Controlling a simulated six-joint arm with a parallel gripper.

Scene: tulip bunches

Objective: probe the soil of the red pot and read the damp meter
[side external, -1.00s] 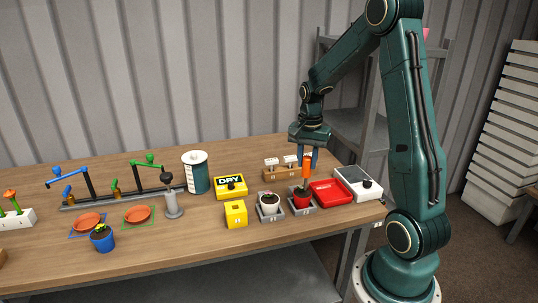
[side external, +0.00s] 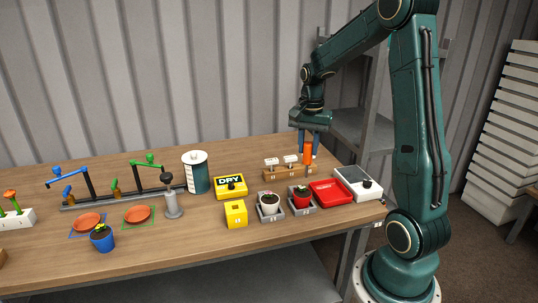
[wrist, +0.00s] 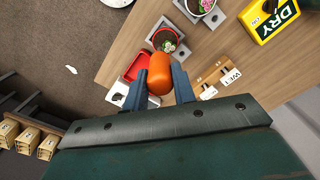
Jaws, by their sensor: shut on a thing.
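My gripper (side external: 308,151) is shut on the orange handle (side external: 308,154) of a probe, held upright with its thin stem down. The orange handle (wrist: 154,80) also shows between the fingers in the wrist view. The probe is at the right end of the wooden rack; whether its tip touches the rack I cannot tell. The red pot (side external: 302,199), with a small plant, stands on a grey square tray in front of the rack, apart from the probe. It also shows in the wrist view (wrist: 155,34). The yellow damp meter (side external: 231,193) reads DRY.
The wooden rack (side external: 273,174) carries white tags, one reading WET in the wrist view. A white pot (side external: 269,208), yellow block (side external: 236,214), red tray (side external: 329,194) and white box with a black knob (side external: 359,184) stand close by.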

